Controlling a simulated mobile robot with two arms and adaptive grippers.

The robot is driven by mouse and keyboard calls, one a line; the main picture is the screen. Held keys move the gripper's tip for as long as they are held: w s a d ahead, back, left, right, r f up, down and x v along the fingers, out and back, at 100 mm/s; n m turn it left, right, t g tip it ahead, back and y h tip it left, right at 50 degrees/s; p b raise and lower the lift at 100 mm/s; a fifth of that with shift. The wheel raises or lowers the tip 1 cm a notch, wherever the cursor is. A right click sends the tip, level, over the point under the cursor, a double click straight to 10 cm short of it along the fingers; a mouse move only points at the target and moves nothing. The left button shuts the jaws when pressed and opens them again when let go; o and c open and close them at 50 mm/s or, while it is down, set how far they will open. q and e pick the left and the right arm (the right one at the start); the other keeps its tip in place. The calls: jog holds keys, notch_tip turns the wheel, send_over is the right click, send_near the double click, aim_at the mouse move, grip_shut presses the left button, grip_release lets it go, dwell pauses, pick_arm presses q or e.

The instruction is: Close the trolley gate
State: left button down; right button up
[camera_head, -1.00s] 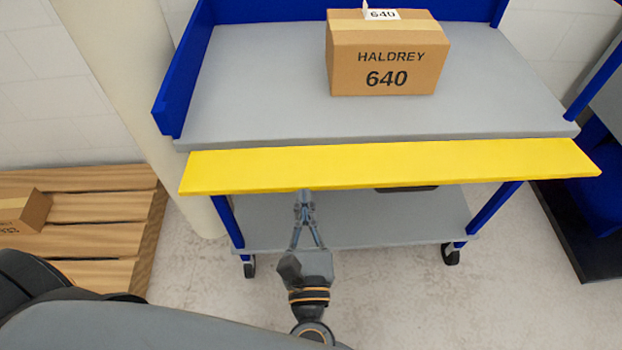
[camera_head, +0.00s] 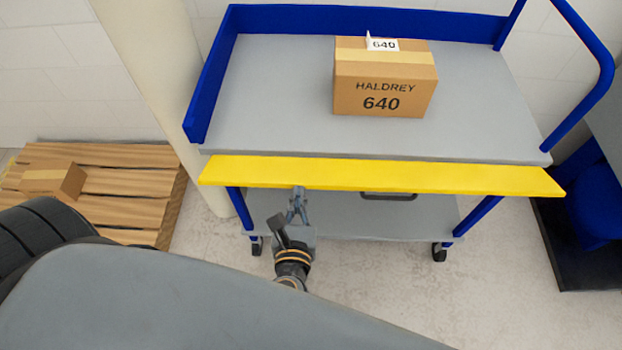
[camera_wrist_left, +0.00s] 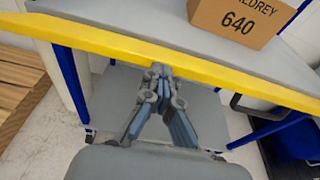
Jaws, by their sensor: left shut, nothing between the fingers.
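The trolley has a grey top deck (camera_head: 270,95) with blue rails. Its yellow gate (camera_head: 380,174) lies along the deck's front edge, folded outward and roughly flat, not standing up. My left gripper (camera_head: 298,192) is shut and empty, with its tips at the gate's front lower edge, left of the middle. In the left wrist view the fingertips (camera_wrist_left: 160,70) meet the yellow gate (camera_wrist_left: 215,75); whether they touch it or sit just under it I cannot tell. My right gripper is not in view.
A cardboard box (camera_head: 385,80) marked HALDREY 640 stands on the top deck. A dark handle (camera_head: 388,197) shows below the gate, over the lower shelf (camera_head: 400,217). A wooden pallet (camera_head: 110,165) with a small box (camera_head: 55,180) lies at left. A blue item (camera_head: 597,205) stands at right.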

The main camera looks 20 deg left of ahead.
pick_arm(q)
jog(key=w+r+p, duration=0.1)
jog(key=r+p, duration=0.1)
jog(key=w+a+r+p, duration=0.1)
jog(key=r+p, duration=0.1)
jog(key=w+r+p, duration=0.1)
jog(key=r+p, duration=0.1)
jog(key=p, duration=0.1)
jog(key=shift+w+a+r, duration=0.15)
jog(key=shift+w+a, duration=0.1)
jog(key=shift+w, duration=0.15)
jog(key=w+a+r+p, duration=0.2)
jog(key=w+p, duration=0.2)
jog(key=w, duration=0.1)
jog(key=shift+w+r+p, duration=0.25)
jog(key=shift+w+p, duration=0.1)
jog(key=shift+p, duration=0.05)
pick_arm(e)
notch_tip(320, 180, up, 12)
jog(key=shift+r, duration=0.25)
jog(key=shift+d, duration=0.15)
